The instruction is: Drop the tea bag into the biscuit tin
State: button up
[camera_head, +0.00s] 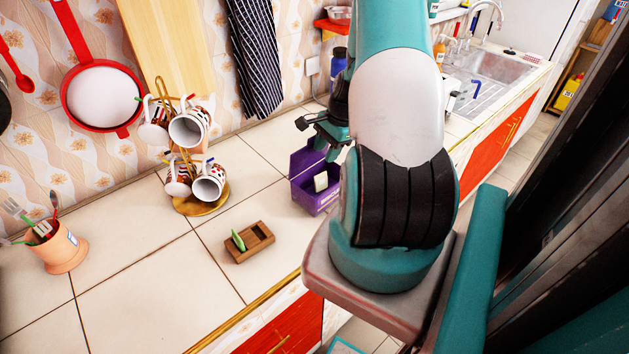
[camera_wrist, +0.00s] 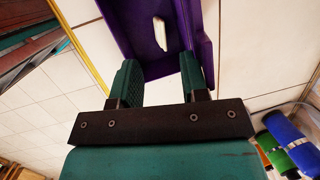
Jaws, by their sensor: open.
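The purple biscuit tin (camera_head: 302,195) stands on the tiled counter with its lid up. A small white packet that looks like the tea bag (camera_head: 320,181) is inside it. In the wrist view the white tea bag (camera_wrist: 160,32) lies in the purple tin (camera_wrist: 203,50), apart from my fingers. My gripper (camera_wrist: 158,75) is open and empty, its two green fingers apart over the near end of the tin. In the head view my gripper (camera_head: 305,124) is above the tin, partly hidden by my arm.
A wooden box (camera_head: 259,247) with a green packet (camera_head: 238,240) sits left of the tin. A mug rack (camera_head: 187,208) with several mugs stands behind it. Blue and green bottles (camera_wrist: 287,130) are at the wrist view's lower right.

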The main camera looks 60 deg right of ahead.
jog(key=b+v, duration=0.3)
jog(key=v, duration=1.4)
jog(key=shift+r, duration=0.15)
jog(key=shift+s+d, duration=0.1)
jog(key=shift+s, duration=0.05)
jog(key=w+a+r+n+b, duration=0.1)
jog(key=w+a+n, duration=0.3)
jog(key=a, duration=0.6)
jog(key=w+a+r+n+y+b, duration=0.1)
jog(key=w+a+n, duration=0.1)
jog(key=a+n, duration=0.65)
jog(key=w+a+n+b, duration=0.1)
jog(key=w+a+n, duration=0.2)
jog(key=a, duration=0.8)
jog(key=s+a+n+g+b, duration=0.1)
jog(key=s+a+n, duration=0.5)
jog(key=a, duration=0.3)
jog(key=s+a+n+g+y+b, duration=0.1)
jog(key=s+a+n, duration=0.6)
jog(key=a+n, duration=0.1)
jog(key=shift+a+f, duration=0.25)
jog(key=shift+a, duration=0.55)
